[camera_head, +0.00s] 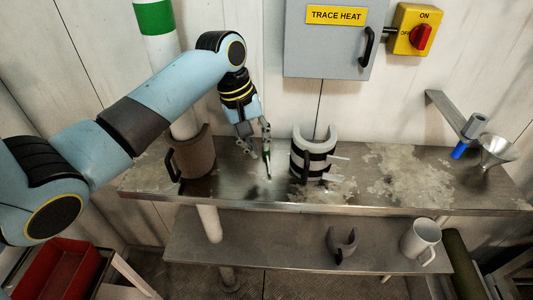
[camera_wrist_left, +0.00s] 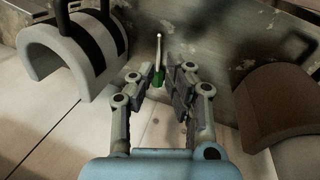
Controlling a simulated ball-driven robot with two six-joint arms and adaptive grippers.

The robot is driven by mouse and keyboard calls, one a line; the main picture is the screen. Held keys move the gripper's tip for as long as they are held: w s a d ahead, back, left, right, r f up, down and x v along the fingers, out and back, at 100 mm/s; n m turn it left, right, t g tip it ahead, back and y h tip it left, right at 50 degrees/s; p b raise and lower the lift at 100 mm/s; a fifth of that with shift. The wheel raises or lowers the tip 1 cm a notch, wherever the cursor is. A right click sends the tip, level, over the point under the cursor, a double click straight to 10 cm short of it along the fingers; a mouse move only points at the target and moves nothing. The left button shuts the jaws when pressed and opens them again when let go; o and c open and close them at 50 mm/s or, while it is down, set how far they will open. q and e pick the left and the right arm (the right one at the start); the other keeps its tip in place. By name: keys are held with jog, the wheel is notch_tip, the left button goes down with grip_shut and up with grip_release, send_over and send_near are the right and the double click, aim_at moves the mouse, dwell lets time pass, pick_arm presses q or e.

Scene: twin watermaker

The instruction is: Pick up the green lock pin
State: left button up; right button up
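The green lock pin (camera_head: 267,158) has a green grip and a thin bright shaft with a small round tip. It seems to lie on the steel bench top (camera_head: 232,185), its tip toward the front edge. My left gripper (camera_head: 256,146) points down at the pin's green end, its fingers apart. In the left wrist view the pin (camera_wrist_left: 158,62) shows between and beyond the fingertips of the gripper (camera_wrist_left: 158,84), the green part nearest. A gap shows beside it; whether a finger touches it is unclear. My right gripper is in neither view.
A brown half-shell with a handle (camera_head: 193,158) stands left of my gripper, and a grey shell with black bands (camera_head: 310,162) stands to its right. A wall bracket (camera_head: 452,112) and a funnel (camera_head: 497,150) are farther right. A mug (camera_head: 420,238) is on the lower shelf.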

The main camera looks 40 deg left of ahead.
aim_at(268, 168)
pick_arm(q)
jog(key=x, duration=0.7)
jog(key=shift+w+d+f, duration=0.15)
jog(key=shift+c, duration=0.2)
grip_shut()
